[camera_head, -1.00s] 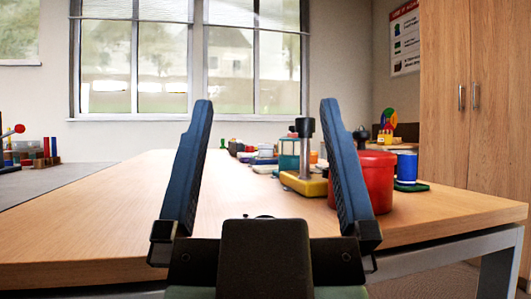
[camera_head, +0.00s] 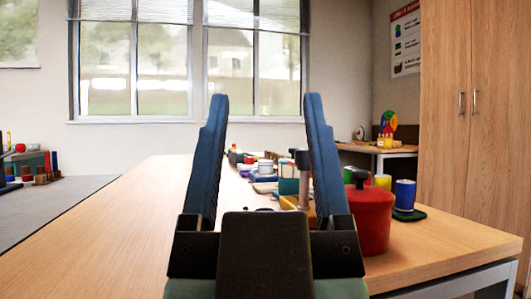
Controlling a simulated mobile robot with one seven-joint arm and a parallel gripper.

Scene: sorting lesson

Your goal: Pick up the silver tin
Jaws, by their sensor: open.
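My gripper (camera_head: 265,98) points up and forward over the wooden table (camera_head: 130,225), with its two blue fingers apart. Nothing shows between the fingertips except the window behind. I cannot make out a silver tin for certain. My palm and fingers hide part of the tabletop, and a small dark edge shows just above the palm.
A red lidded pot (camera_head: 370,218) stands right of my right finger. Beside it are a blue cylinder (camera_head: 405,194) and a yellow one (camera_head: 383,181). The table's left side is clear.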

